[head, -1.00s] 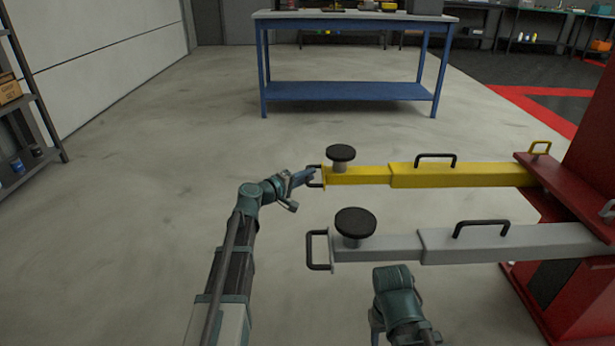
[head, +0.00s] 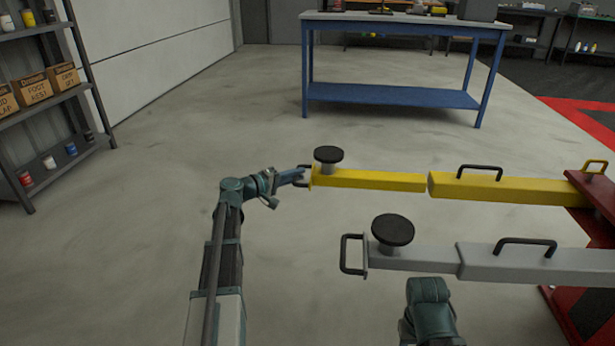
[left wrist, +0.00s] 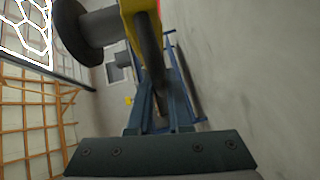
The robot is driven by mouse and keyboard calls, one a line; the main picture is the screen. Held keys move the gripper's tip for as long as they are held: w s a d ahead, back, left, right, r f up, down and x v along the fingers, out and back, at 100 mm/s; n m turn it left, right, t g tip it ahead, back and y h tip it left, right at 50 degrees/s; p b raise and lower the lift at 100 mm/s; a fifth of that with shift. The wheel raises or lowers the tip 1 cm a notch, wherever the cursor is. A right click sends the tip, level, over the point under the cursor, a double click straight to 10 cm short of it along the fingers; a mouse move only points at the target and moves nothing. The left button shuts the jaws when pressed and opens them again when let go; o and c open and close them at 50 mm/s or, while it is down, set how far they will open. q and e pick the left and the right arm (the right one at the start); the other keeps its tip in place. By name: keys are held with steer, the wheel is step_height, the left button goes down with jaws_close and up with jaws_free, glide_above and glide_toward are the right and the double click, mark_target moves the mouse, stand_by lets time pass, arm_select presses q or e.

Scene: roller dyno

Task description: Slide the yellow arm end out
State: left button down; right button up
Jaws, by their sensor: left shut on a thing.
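The yellow arm (head: 370,180) runs level across the head view, its thinner end section extending left out of the thicker yellow sleeve (head: 500,188). A round black pad (head: 328,154) stands on the end section. My left gripper (head: 300,177) is shut on the black end handle (head: 305,168) at the arm's left tip, which it partly hides. In the left wrist view, the yellow end (left wrist: 140,8), dark handle (left wrist: 148,45) and black pad (left wrist: 80,32) show close up. My right arm shows at the bottom of the head view, but its fingers are not visible.
A parallel grey arm (head: 415,258) with a pad and handles lies nearer me, beside my right arm. A red post base (head: 590,195) stands at right. A blue workbench (head: 395,95) is behind, and a shelf (head: 45,100) at left. Floor left of the arms is clear.

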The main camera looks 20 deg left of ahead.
arm_select(q)
steer(key=shift+a, duration=0.15)
steer(key=c, duration=0.8)
jaws_free()
steer(key=shift+c, duration=0.2)
steer(key=shift+s, duration=0.1)
steer(key=p+v, duration=0.2)
steer(key=v, duration=1.1)
steer(key=shift+s+a, duration=0.2)
steer(key=shift+s, duration=0.1)
